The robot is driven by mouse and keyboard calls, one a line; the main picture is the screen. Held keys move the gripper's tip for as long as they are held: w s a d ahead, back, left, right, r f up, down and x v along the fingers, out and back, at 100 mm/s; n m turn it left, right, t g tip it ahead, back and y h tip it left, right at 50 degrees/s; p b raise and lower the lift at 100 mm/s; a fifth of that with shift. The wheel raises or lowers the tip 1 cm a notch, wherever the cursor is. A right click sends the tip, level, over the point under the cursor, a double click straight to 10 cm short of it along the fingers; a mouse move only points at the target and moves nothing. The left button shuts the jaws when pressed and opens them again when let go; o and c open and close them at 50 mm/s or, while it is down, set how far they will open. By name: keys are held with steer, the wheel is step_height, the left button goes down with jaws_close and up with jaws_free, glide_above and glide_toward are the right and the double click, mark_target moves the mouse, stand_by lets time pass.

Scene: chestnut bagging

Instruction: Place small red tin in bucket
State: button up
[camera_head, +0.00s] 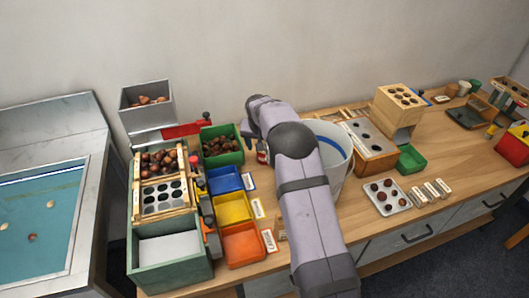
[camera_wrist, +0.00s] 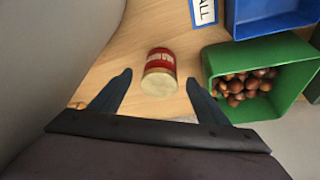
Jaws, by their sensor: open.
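The small red tin (camera_wrist: 159,60) stands out in the wrist view, with a red label and a pale cream end, on the wooden table. It lies ahead of and between the fingers of my gripper (camera_wrist: 159,78), which is open and empty. In the head view a small red patch (camera_head: 262,156) beside my arm seems to be the tin, mostly hidden. The bucket (camera_head: 340,143) is grey-white with a blue band inside, just right of my arm, which partly covers it. A large grey surface (camera_wrist: 50,50) at the left of the wrist view looks like its wall.
A green bin (camera_wrist: 215,66) of chestnuts stands close right of the tin, with a blue bin (camera_wrist: 270,22) beyond. Yellow (camera_head: 232,208) and orange (camera_head: 243,243) bins stand left of my arm. A wooden sorting box (camera_head: 372,165) stands right of the bucket.

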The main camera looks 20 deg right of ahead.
steer(key=shift+f, duration=0.25)
steer(key=shift+p+x, duration=0.45)
steer(key=shift+x, duration=1.9)
steer(key=shift+c, duration=0.5)
steer(key=c, duration=1.2)
steer(key=shift+w+r, duration=0.1)
steer(key=shift+r, duration=0.05)
step_height(320, 180, up, 18)
steer(key=shift+f+b, duration=0.1)
steer(key=shift+b, duration=0.4)
